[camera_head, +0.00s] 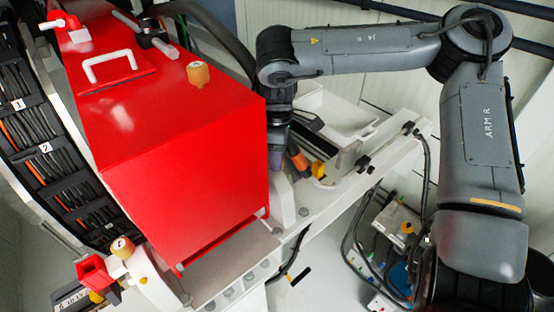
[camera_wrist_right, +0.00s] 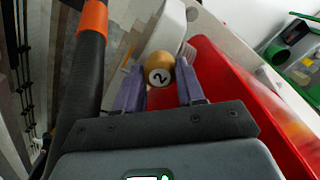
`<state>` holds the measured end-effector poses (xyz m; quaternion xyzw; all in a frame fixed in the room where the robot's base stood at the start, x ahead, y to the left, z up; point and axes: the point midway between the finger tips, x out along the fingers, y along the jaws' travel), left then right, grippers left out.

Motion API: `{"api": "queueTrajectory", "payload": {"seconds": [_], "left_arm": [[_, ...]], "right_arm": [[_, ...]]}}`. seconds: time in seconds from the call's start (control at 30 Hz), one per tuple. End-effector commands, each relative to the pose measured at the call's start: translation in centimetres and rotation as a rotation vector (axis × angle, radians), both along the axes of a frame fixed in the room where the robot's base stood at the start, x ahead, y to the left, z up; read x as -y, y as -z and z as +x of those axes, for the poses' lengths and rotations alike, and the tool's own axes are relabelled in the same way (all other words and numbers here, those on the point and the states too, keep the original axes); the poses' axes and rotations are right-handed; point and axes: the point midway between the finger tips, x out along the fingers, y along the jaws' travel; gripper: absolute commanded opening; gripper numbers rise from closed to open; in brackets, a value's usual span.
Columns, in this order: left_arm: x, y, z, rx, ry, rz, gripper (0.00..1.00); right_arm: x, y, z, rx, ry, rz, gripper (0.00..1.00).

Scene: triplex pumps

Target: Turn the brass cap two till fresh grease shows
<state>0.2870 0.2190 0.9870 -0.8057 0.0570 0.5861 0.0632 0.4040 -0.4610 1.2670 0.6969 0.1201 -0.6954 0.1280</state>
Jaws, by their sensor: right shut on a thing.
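Brass cap two (camera_wrist_right: 160,70) shows in the right wrist view as a rounded brass-coloured knob with a black 2 on its pale face. It sits between the two purple fingers of my right gripper (camera_wrist_right: 160,88), which are shut on it. In the head view my right gripper (camera_head: 278,140) reaches down behind the right side of the red housing; its fingertips and the held cap are hidden there. I see no fresh grease. My left gripper is in neither view.
The large red housing (camera_head: 175,130) stands close beside my right gripper. Another brass cap (camera_head: 198,73) is on its top, and one (camera_head: 122,247) sits at the lower left. A black hose with an orange band (camera_wrist_right: 93,18) runs close left of the gripper in the wrist view.

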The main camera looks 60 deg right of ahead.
Motion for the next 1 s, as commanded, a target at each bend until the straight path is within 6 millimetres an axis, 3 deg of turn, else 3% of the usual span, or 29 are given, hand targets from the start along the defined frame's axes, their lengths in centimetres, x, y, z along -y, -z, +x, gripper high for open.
{"api": "queueTrajectory", "payload": {"seconds": [0.4,1.0], "left_arm": [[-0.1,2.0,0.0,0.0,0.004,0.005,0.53],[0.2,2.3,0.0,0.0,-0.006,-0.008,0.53]], "right_arm": [[0.0,0.0,0.0,0.001,0.268,0.0,0.08],[0.0,-0.1,0.0,0.001,0.338,-0.001,0.08]]}}
